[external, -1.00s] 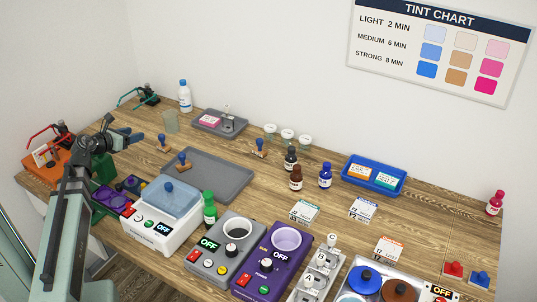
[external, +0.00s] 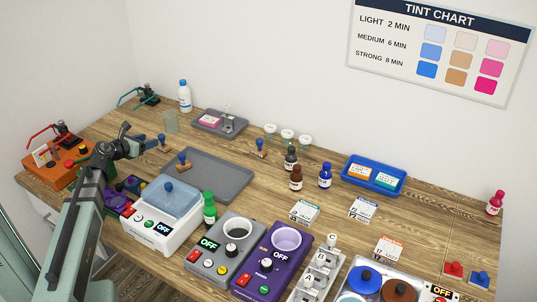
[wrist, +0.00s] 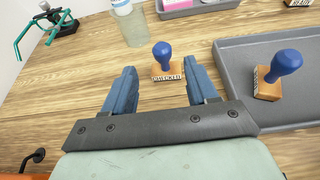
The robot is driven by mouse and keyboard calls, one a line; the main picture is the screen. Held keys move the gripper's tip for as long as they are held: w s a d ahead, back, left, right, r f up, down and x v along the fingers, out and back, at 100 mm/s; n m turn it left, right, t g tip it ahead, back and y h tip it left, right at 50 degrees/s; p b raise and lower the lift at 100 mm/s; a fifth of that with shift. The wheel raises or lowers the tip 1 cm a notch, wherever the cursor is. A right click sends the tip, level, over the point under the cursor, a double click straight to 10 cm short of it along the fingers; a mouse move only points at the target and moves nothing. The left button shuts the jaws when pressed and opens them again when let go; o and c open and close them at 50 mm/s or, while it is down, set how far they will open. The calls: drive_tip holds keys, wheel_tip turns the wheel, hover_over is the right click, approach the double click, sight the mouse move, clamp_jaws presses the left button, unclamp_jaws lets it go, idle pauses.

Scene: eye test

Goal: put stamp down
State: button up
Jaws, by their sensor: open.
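A stamp with a blue knob and wooden base (wrist: 164,62) stands upright on the wooden table, its lettered side facing my wrist camera; it also shows in the external view (external: 164,145). My gripper (wrist: 158,68) is open, with its blue fingers on either side of the line to this stamp. The stamp appears at or just beyond the fingertips; I cannot tell the exact depth. A second blue-knobbed stamp (wrist: 272,78) stands on the grey tray (external: 226,178). A third stamp (external: 260,148) stands behind that tray.
A translucent bottle or cup (wrist: 129,22) stands beyond the first stamp. A small grey tray with a pink pad (external: 209,119) lies at the back. A white machine with a blue lid (external: 165,207) stands in front. Bare table surrounds the first stamp.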

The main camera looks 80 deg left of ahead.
sight(159, 137)
drive_tip(key=shift+x, duration=4.1)
drive_tip(key=shift+w+d, duration=0.1)
drive_tip(key=shift+c, duration=0.5)
clamp_jaws()
drive_tip(key=shift+r, duration=5.1)
